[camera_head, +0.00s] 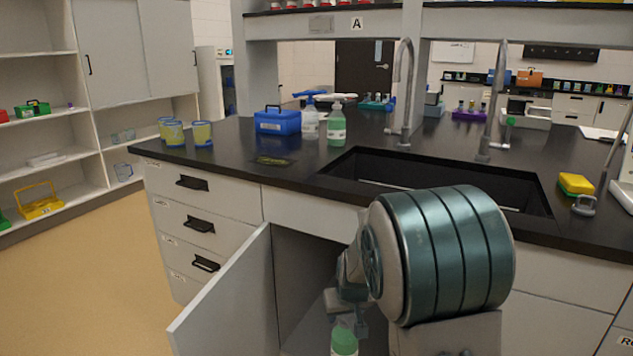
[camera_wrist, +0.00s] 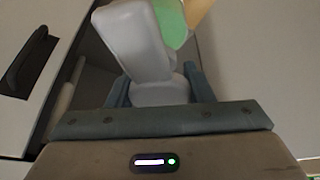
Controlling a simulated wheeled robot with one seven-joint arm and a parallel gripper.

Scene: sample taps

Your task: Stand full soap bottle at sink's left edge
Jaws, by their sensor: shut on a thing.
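My gripper (camera_head: 347,312) is low in front of the open cabinet under the sink, shut on a soap bottle with green liquid (camera_head: 343,341). Only the bottle's upper part shows at the bottom of the head view. In the wrist view, its pale grey-white top (camera_wrist: 158,92) is between my fingers (camera_wrist: 160,90), with green (camera_wrist: 172,22) beyond. The black sink (camera_head: 440,182) is set in the dark counter above. Another green bottle with a white pump (camera_head: 336,128) stands upright behind the sink's left end, beside a clear bottle with a blue pump (camera_head: 309,124).
The cabinet door (camera_head: 225,298) stands open to the left of my arm. A blue box (camera_head: 277,121), several yellow-blue cups (camera_head: 203,134) and a dark flat patch (camera_head: 272,161) are on the left counter. Two taps (camera_head: 404,95) rise behind the sink. A yellow sponge (camera_head: 576,184) lies right.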

